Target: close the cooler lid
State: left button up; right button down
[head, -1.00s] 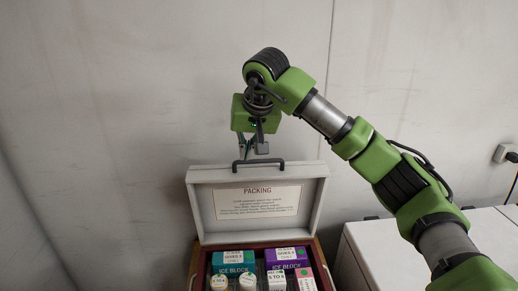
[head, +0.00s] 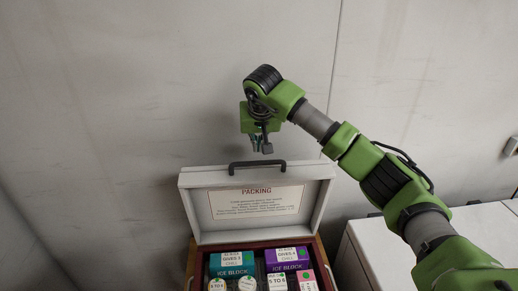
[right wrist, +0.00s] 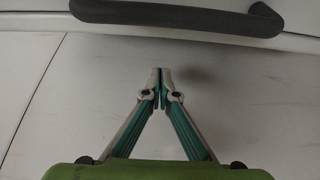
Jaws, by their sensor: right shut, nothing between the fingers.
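The cooler lid (head: 193,205) stands open and upright at the back of the cooler, with a packing label on its inner face. A dark handle (head: 257,166) sits on the lid's top edge; it also shows across the top of the right wrist view (right wrist: 190,14). My right gripper (head: 262,149) is above and behind the lid, just over the handle in the picture. Its fingertips (right wrist: 161,72) are together and hold nothing, apart from the handle. The cooler (head: 316,252) is cut off by the bottom of the head view. My left gripper is not in view.
Inside the cooler are a teal ice block (head: 232,265), a purple ice block (head: 288,259) and several white-topped items. A white cabinet (head: 366,245) stands to the right. A pale wall (head: 120,110) is behind; the space left of the cooler looks clear.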

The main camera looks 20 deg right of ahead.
jog(key=s, duration=0.1)
jog(key=s+p, duration=0.1)
jog(key=s+a, duration=0.1)
jog(key=shift+s+f, duration=0.2)
jog(key=shift+f, duration=0.05)
jog(key=shift+s, duration=0.2)
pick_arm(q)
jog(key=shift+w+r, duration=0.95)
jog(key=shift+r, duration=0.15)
pick_arm(e)
jog(key=shift+a+f, duration=0.1)
jog(key=shift+f, duration=0.05)
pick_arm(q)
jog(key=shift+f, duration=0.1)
